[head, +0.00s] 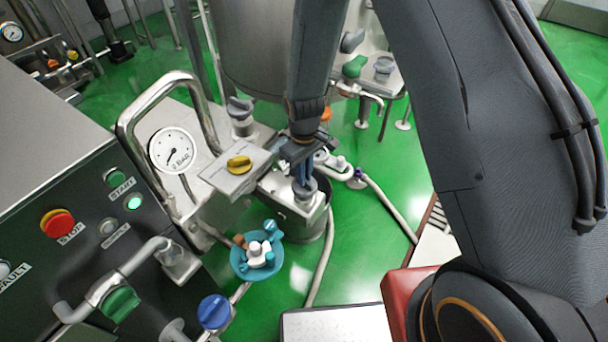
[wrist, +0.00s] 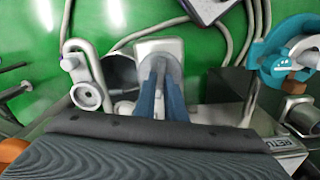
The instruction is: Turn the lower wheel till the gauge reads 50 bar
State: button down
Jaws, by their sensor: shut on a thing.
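The pressure gauge (head: 172,150) is a white round dial marked BAR, in the head view left of centre. Its thin dark needle points downward, slightly left; the scale figures are too small to read. The lower wheel (head: 306,187) is a small grey knob on a steel block right of the gauge. My gripper (head: 303,178) reaches down onto it from above, with its blue fingers shut on it. In the wrist view the fingers (wrist: 161,85) close around the grey wheel (wrist: 160,62). The fingers hide part of the wheel. Another grey wheel (head: 240,112) stands higher up, behind to the left.
A yellow knob (head: 239,164) sits on a steel box beside my gripper. A bent steel tube (head: 195,85) arches over the gauge. A blue-rimmed bowl (head: 245,265) and a blue knob (head: 214,312) are in front. Hoses (head: 322,255) lie on the green floor.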

jog(key=m, duration=0.6)
dwell(0.6)
jog(key=c, duration=1.8)
grip_release()
jog(key=shift+r, duration=0.1)
jog(key=shift+r+b, duration=0.65)
jog(key=shift+r, duration=3.2)
